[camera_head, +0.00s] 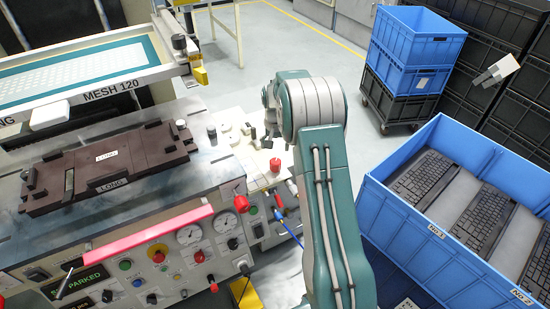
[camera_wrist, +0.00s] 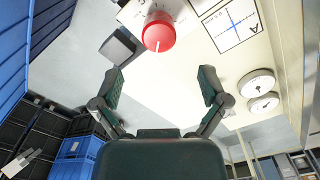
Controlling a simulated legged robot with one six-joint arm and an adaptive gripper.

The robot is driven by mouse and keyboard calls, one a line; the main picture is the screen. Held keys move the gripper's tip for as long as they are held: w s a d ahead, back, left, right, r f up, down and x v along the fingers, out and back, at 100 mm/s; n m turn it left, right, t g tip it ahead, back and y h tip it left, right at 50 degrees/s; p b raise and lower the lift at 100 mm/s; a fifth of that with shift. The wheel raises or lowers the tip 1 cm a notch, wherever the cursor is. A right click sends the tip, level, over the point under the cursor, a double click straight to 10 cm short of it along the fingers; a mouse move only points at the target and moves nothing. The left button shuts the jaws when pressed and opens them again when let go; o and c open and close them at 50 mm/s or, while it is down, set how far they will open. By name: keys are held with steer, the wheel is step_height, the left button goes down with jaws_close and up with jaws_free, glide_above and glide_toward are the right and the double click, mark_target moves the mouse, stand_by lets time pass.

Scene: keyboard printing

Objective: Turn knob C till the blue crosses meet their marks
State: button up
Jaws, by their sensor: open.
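In the wrist view a red knob (camera_wrist: 158,32) with a white pointer line stands on the cream panel, beyond my open gripper (camera_wrist: 161,82). Nothing is between the fingers, and they are apart from the knob. I cannot read a letter on this knob. Right of it is a black-framed window (camera_wrist: 233,22) marked A, with a blue cross on thin dark lines; its exact alignment is too small to judge. In the head view a small red knob (camera_head: 275,164) shows on the cream panel below my wrist. My gripper is partly hidden there by the arm.
In the head view a dark LONG fixture (camera_head: 110,165) lies left. A blue crate (camera_head: 460,125) of keyboards stands right of my arm.

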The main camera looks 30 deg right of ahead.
steer(key=shift+r, duration=1.9)
steer(key=shift+r, duration=0.1)
step_height(320, 180, up, 11)
steer(key=n+t, duration=0.1)
steer(key=n, duration=0.1)
glide_above(275, 161)
steer(key=s+a, duration=0.6)
steer(key=s+a+r+n+t, duration=0.1)
steer(key=s+a+r+t, duration=0.1)
steer(key=s+a+r, duration=0.45)
steer(key=s+a+r+n+t, duration=0.1)
steer(key=s+a+n, duration=0.1)
steer(key=s, duration=0.9)
steer(key=s+a+r+n+t, duration=0.1)
steer(key=s+a+n, duration=0.1)
steer(key=s, duration=0.9)
steer(key=shift+a+t, duration=0.25)
steer(key=shift+t, duration=0.05)
steer(key=shift+w+r, duration=0.1)
